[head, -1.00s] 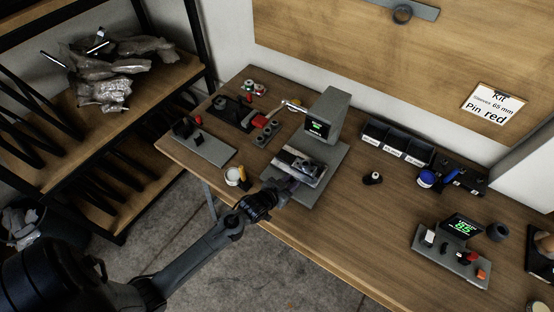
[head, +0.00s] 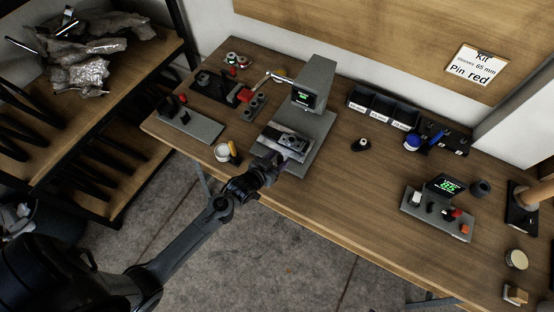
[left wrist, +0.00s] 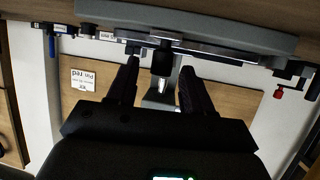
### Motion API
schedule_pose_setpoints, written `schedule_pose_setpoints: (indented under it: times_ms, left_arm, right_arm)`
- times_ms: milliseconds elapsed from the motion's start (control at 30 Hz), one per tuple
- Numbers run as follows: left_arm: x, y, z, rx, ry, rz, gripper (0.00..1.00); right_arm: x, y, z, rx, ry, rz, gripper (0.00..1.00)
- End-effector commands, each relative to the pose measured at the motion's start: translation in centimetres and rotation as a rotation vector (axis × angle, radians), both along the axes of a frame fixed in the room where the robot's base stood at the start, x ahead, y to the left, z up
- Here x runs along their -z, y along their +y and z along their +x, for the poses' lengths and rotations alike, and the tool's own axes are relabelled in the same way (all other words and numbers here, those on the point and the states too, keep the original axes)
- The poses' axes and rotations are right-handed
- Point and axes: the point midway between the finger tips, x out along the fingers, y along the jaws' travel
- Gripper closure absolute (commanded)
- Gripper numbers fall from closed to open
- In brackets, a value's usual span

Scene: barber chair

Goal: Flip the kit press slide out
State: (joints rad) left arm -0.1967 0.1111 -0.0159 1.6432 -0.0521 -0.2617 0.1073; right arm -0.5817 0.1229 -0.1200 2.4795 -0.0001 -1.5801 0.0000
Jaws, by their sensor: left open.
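The grey kit press (head: 314,92) stands on the workbench, with a small green-lit screen on its head. Its slide (head: 285,141), a silver and dark plate, sits low at the press's front. My left gripper (head: 274,162) is at the slide's front edge, on the near side of the press. In the left wrist view, the open fingers (left wrist: 160,82) stand either side of a black knob (left wrist: 163,60) below a long grey bar. I cannot tell whether they touch the knob. My right gripper is out of view.
A grey plate with black parts (head: 190,124) and a white cup (head: 222,152) lie left of the press. Dark bins (head: 382,108) stand at the back right. A lit-screen station (head: 438,212) is at the right. The bench between it and the press is mostly clear.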

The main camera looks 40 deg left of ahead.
Motion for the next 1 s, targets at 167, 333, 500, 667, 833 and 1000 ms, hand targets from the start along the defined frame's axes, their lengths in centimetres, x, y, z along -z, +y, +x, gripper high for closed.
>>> schedule_pose_setpoints:
  times_ms: [167, 333, 500, 667, 833, 1000]
  left_arm:
    - [-0.4, 0.1, -1.2, -0.001, 0.001, 0.000, 0.49]
    - [-1.5, 0.2, -3.7, -0.001, 0.002, 0.001, 0.49]
    - [-2.6, 0.4, -6.5, -0.001, 0.002, 0.001, 0.49]
    - [-3.5, 0.4, -8.5, 0.000, 0.001, 0.000, 0.49]
    - [-4.0, 0.5, -9.6, 0.000, 0.000, 0.000, 0.49]
    - [-4.1, 0.5, -9.9, 0.000, 0.000, 0.000, 0.49]
  right_arm:
    - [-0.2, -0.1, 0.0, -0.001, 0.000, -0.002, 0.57]
    - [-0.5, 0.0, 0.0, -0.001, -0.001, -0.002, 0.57]
    - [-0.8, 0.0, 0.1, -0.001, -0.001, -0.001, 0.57]
    - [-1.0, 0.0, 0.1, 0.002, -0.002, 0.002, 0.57]
    - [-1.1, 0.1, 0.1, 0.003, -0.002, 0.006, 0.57]
    - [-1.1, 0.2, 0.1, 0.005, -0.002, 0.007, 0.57]
